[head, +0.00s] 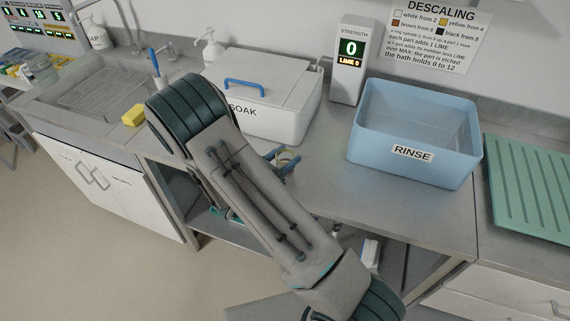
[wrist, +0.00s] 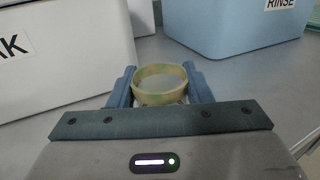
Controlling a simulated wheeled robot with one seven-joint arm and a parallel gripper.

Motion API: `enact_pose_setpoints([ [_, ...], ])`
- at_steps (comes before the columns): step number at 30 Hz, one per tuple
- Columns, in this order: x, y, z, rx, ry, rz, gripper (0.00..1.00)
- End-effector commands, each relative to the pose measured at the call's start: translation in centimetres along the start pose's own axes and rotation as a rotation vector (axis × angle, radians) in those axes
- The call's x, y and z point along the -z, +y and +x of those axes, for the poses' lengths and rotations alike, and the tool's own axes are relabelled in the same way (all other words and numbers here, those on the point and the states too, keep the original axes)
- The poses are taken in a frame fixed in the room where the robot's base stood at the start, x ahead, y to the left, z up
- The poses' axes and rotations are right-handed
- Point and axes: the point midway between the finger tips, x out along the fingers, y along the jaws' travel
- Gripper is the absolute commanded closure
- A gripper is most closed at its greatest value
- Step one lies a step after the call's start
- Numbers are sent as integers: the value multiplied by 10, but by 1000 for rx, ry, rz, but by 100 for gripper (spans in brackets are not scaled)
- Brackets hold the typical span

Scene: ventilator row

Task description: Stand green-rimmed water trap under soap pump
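My gripper (wrist: 161,88) has its two blue fingers against both sides of a round, hollow cup (wrist: 160,78) with a mottled yellow-green rim, likely the water trap. It also shows small in the head view (head: 287,156), in front of the white SOAK box and by the counter's front edge. Its lower part is hidden by my gripper, and I cannot tell if it touches the counter. A white soap pump bottle (head: 96,35), its label partly reading "AP", stands at the back left by the sink. Another white pump bottle (head: 211,47) stands behind the SOAK box.
The lidded SOAK box (head: 290,118) is left of the blue RINSE tub (head: 405,154). A STRENGTH display (head: 349,65) reads 0 behind them. A yellow sponge (head: 133,115) lies beside the sink (head: 95,95). A green ridged mat (head: 530,185) is at right.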

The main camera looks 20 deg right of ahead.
Motion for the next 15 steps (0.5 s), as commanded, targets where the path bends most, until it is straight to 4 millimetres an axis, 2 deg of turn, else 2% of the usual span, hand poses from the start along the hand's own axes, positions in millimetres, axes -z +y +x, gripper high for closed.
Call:
enact_pose_setpoints([
  [4, 0, 0, 0, 0, 0, 0, 77],
  [5, 0, 0, 0, 0, 0, 0, 80],
  [15, -4, 0, 0, 0, 0, 2, 80],
])
